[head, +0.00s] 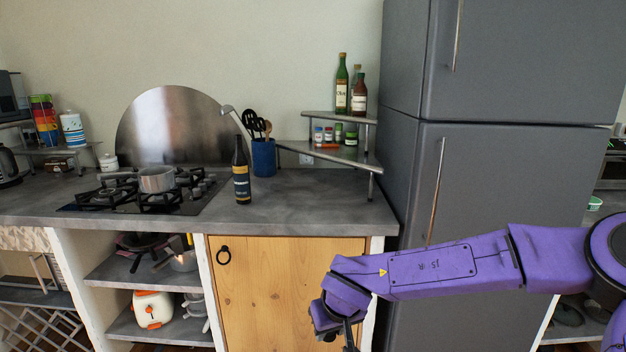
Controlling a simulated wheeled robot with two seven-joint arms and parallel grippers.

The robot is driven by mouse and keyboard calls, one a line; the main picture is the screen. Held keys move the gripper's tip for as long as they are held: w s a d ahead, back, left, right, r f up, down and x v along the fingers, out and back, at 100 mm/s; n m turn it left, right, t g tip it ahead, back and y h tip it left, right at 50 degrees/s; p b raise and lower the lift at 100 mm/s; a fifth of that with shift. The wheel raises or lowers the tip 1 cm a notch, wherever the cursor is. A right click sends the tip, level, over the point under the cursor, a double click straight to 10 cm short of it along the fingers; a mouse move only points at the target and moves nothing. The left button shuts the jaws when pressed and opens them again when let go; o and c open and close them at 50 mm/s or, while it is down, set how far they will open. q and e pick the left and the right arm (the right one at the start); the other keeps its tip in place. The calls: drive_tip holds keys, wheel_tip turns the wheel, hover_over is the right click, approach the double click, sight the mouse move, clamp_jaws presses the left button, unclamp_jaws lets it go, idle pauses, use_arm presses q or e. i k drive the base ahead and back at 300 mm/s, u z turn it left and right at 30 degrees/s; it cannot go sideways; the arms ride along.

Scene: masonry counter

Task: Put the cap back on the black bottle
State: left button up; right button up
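The black bottle (241,180) stands upright on the grey counter (310,205), right of the gas hob and near the counter's front. It has a dark label with a yellowish band, and its narrow neck points up. I cannot make out a separate cap, and the bottle's mouth is too small to read. My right arm comes in from the right, and its gripper (347,336) hangs low in front of the wooden cabinet door, below the counter and apart from the bottle. Its fingertips are partly cut off by the lower edge. My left gripper is not in view.
A blue utensil holder (263,158) stands close behind the bottle. A saucepan (157,179) sits on the hob (150,195) to the left. A corner shelf (340,155) holds small jars and several bottles. The fridge (480,170) bounds the right side. Counter right of the bottle is clear.

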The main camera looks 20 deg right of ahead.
sight(240, 162)
drive_tip(key=z, duration=0.35)
drive_tip(key=i, duration=1.2)
drive_tip(key=u, duration=0.3)
